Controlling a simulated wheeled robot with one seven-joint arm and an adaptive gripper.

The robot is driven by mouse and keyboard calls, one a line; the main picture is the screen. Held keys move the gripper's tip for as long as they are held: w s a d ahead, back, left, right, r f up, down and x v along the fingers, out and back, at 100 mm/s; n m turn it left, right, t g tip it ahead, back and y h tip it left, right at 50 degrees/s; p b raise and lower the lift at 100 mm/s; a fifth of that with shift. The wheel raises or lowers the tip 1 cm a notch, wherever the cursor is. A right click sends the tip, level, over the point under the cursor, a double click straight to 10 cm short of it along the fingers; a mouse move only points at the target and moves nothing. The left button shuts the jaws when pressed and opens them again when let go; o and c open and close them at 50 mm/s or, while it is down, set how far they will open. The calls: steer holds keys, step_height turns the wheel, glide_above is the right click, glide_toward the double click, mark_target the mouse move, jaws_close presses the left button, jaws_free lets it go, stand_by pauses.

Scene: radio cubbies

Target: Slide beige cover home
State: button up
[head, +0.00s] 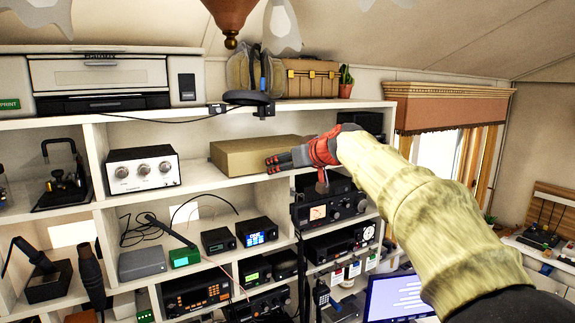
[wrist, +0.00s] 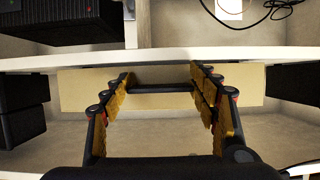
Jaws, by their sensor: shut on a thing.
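The beige cover (head: 255,155) is a flat, box-shaped piece on the upper shelf, in the wide cubby in the middle of the head view. My gripper (head: 270,164) reaches in from the right, its fingertips at the cover's front right part. In the wrist view the cover (wrist: 160,100) is a pale band lying across and behind my fingers. My gripper (wrist: 160,75) has its fingers well apart there, with the cover showing between them. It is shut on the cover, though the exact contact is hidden.
A silver three-knob unit (head: 143,168) stands in the cubby to the left. Small radios (head: 256,231) fill the shelf below, and black stacked radios (head: 330,208) stand to the right under my arm. White shelf edges (head: 200,187) run along the cubbies.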

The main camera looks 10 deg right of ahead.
steer(key=shift+w+a, duration=0.2)
steer(key=shift+w, duration=0.25)
steer(key=o, duration=1.3)
steer(key=shift+o, duration=0.2)
steer(key=v, duration=1.2)
